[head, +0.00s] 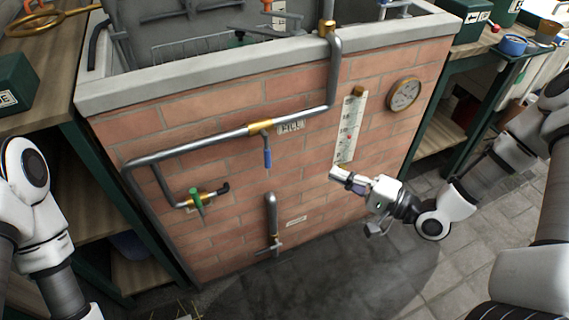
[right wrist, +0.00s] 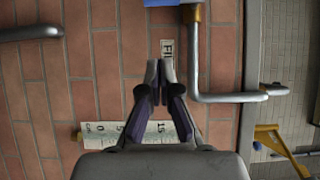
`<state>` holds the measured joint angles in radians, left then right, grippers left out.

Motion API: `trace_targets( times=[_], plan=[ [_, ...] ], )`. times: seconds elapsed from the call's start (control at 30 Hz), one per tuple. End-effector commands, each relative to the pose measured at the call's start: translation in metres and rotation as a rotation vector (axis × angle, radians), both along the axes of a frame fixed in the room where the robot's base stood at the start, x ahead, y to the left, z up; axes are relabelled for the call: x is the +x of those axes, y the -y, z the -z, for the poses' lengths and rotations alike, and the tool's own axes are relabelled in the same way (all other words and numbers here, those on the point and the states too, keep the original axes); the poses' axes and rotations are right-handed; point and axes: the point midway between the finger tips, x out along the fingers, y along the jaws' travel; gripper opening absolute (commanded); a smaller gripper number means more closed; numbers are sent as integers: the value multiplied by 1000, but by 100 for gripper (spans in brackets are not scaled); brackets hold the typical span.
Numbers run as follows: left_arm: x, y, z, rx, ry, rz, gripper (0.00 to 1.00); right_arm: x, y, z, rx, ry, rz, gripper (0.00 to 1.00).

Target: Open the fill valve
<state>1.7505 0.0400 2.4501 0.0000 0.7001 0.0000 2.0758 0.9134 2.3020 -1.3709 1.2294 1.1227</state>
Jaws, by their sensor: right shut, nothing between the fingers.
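The fill valve is a brass body (head: 260,127) on the grey pipe that runs across the brick wall. Its blue lever (head: 267,157) hangs down, crosswise to the pipe. A FILL label (head: 291,127) is right of it. In the right wrist view the brass body (right wrist: 190,13) and part of the blue lever (right wrist: 162,3) show at the top edge, with the label (right wrist: 167,47) just beyond my fingertips. My right gripper (head: 338,174) is shut and empty, right of and below the lever and apart from it. It also shows in the right wrist view (right wrist: 159,80). My left gripper is out of view.
A gauge strip (head: 349,130) is on the wall above my right gripper, with a round dial (head: 403,94) to its right. A green-handled valve (head: 196,200) sits lower left and a grey downpipe (head: 271,220) below the lever.

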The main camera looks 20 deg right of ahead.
Motion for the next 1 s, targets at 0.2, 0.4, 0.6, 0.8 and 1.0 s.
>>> trace_targets(
  times=[0.2, 0.4, 0.6, 0.8, 1.0],
  plan=[
    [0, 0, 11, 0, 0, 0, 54, 12, -11, 4, -3, 0, -6, 0],
    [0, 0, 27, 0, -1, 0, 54, 39, -35, 5, -6, 1, -9, 0],
    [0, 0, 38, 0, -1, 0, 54, 73, -62, 4, -7, 2, -8, 0],
    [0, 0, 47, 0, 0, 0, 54, 80, -93, 3, -3, -2, -6, 0],
    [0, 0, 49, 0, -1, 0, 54, 81, -104, 1, -1, -2, -2, 0]
  ],
)
